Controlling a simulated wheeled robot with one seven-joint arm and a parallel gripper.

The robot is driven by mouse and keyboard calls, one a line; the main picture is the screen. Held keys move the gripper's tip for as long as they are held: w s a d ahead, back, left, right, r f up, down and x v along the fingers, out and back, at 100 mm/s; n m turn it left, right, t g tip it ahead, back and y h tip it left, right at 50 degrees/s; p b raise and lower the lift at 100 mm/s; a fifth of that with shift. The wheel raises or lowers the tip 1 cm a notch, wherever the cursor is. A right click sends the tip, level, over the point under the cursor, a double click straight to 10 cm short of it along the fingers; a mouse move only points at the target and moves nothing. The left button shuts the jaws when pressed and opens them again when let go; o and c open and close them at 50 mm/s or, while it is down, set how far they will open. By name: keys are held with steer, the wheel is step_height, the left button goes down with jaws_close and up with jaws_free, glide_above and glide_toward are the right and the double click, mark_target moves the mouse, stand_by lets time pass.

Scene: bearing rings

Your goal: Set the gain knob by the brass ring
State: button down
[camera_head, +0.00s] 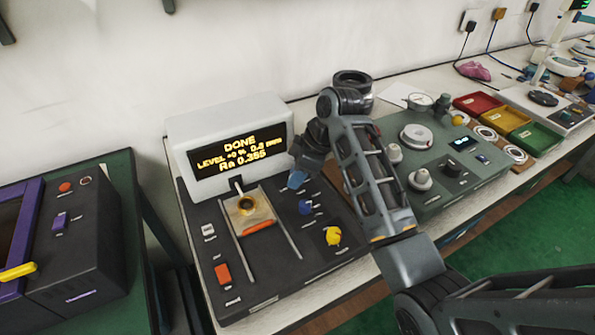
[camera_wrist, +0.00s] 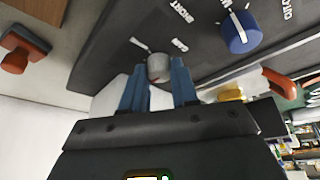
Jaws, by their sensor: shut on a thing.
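The brass ring (camera_head: 246,206) sits on a tan block in the middle of the dark instrument (camera_head: 276,268), with a dark stylus arm reaching down to it. A lit display (camera_head: 238,158) behind it reads "DONE", a level line and "Ra 0.355". My gripper (camera_head: 297,180) is at the right back of the panel. In the head view my gripper hides this knob.
A blue knob (camera_head: 305,207) and a yellow knob (camera_head: 333,236) stand in front of my gripper. An orange switch (camera_head: 222,273) is at the panel's left. A green-grey instrument (camera_head: 450,165) is to the right, with red, yellow and green trays (camera_head: 478,104) beyond it.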

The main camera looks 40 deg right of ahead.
steer(key=shift+a+r+m+h+p, duration=0.1)
steer(key=shift+r+m+h+p, duration=0.1)
steer(key=shift+m+p, duration=0.35)
steer(key=shift+r+m+h+p, duration=0.1)
steer(key=shift+m+h+p, duration=0.1)
steer(key=shift+m+p, duration=0.3)
steer(key=shift+a+f+m+t+h+p, duration=0.15)
steer(key=shift+m+t+h+p, duration=0.3)
steer(key=shift+m+p, duration=0.65)
steer(key=m+h, duration=0.1)
steer(key=m, duration=0.2)
steer(key=shift+f+m+h, duration=0.1)
steer(key=shift+m+h, duration=0.15)
steer(key=shift+m, duration=0.1)
steer(key=shift+m+g+h, duration=0.25)
steer(key=shift+m+h, duration=0.25)
steer(key=shift+m, duration=1)
steer(key=c, duration=0.9)
jaws_free()
steer(key=shift+o, duration=0.2)
